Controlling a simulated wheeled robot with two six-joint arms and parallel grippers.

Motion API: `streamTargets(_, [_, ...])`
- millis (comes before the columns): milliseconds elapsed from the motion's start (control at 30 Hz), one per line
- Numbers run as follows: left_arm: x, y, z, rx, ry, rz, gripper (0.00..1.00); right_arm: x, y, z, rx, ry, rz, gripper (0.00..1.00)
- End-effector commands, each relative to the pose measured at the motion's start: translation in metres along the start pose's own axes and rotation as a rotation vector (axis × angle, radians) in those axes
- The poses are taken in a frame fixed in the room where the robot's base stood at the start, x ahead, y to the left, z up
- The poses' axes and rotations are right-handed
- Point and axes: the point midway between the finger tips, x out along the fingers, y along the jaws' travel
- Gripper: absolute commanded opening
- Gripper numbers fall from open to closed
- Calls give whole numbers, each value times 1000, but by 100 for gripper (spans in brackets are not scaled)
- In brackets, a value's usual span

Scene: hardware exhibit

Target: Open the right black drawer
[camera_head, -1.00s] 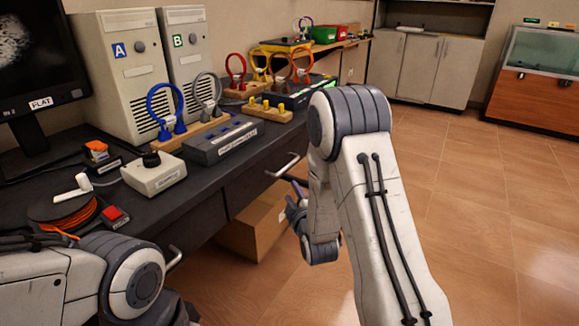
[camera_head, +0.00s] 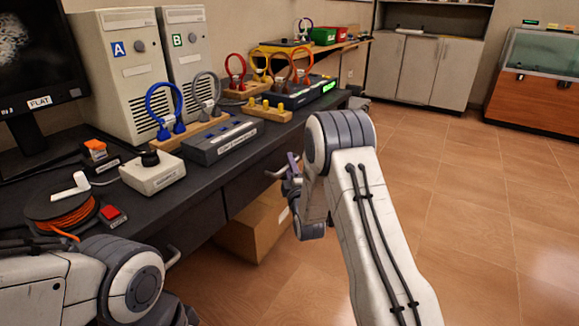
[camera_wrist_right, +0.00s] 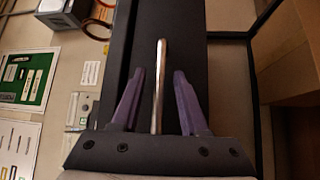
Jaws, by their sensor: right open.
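The right black drawer (camera_head: 250,187) is under the dark desk and looks shut. Its metal bar handle (camera_head: 281,171) sticks out from the front. My right gripper (camera_head: 292,168) is at this handle, partly hidden by my own arm. In the right wrist view, the open purple fingers (camera_wrist_right: 159,74) stand on either side of the handle (camera_wrist_right: 158,90), with a gap on each side. The drawer's dark front (camera_wrist_right: 188,32) lies beyond them. My left arm enters at the lower left, its gripper out of view.
A cardboard box (camera_head: 256,228) stands on the floor below the drawer. Another drawer handle (camera_head: 173,257) is nearer, beside my left arm. The desktop (camera_head: 205,178) carries computers, cable stands and a cable reel (camera_head: 60,212). The floor (camera_head: 470,200) to the right is clear.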

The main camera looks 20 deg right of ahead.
Motion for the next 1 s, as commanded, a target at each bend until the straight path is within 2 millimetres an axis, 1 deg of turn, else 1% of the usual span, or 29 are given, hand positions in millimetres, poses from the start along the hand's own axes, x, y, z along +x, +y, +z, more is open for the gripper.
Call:
streamTargets(100, [1, 0, 0, 0, 0, 0, 0, 6, 0, 0, 0, 0, 0, 44])
streamTargets(367, [1, 0, 0, 0, 0, 0, 0, 8, 0, 0, 0, 0, -1, 44])
streamTargets(467, [1, 0, 0, 0, 0, 0, 0, 8, 0, 0, 0, 0, -1, 10])
streamTargets(500, [1, 0, 0, 0, 0, 0, 0, 7, 0, 0, 0, 0, -1, 0])
streamTargets(1000, [1, 0, 0, 0, 0, 0, 0, 7, 0, 0, 0, -1, -2, 0])
